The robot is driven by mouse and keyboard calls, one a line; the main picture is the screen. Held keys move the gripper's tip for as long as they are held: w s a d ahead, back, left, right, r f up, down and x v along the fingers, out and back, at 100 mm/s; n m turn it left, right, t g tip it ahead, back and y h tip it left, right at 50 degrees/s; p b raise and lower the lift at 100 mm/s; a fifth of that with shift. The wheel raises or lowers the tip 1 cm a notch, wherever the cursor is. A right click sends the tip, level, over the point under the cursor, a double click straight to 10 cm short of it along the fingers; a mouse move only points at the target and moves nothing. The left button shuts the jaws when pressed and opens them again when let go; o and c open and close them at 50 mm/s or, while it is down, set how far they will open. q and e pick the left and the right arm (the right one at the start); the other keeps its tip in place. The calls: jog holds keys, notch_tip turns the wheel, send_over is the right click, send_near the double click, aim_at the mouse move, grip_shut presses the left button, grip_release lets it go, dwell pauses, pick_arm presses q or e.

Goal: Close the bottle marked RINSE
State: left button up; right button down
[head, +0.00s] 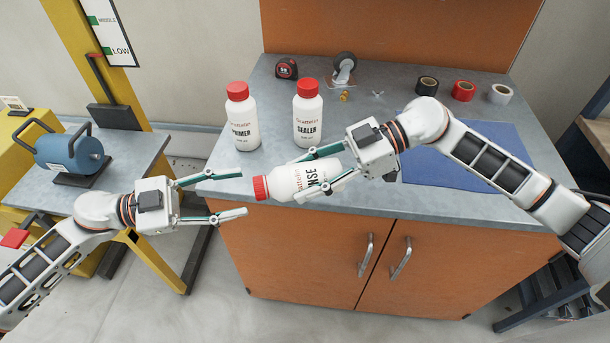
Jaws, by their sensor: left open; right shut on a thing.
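The RINSE bottle (293,181) is white with a red cap (261,188) on its mouth. It lies tilted nearly on its side in the air by the worktop's front edge, its cap end pointing left. Whether the cap is tight cannot be told. My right gripper (297,176) is shut around the bottle's body, one finger above and one below. My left gripper (243,193) is open and empty, its fingers spread toward the cap from the left, the fingertips close to the cap.
The PRIMER bottle (242,122) and SEALER bottle (308,117) stand upright with red caps on the grey worktop (268,103). A tape measure (287,69), a roller tool (344,66) and tape rolls (463,90) lie behind. A blue mat (440,168) is at right.

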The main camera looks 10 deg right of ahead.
pick_arm(q)
jog(key=shift+w+d, duration=0.15)
jog(key=shift+d, duration=1.7)
jog(key=shift+c, duration=0.4)
jog(key=c, duration=1.1)
jog(key=m, duration=0.6)
jog(key=shift+m, duration=0.3)
jog(key=m, duration=0.8)
jog(key=o, duration=1.2)
jog(key=shift+o, duration=0.2)
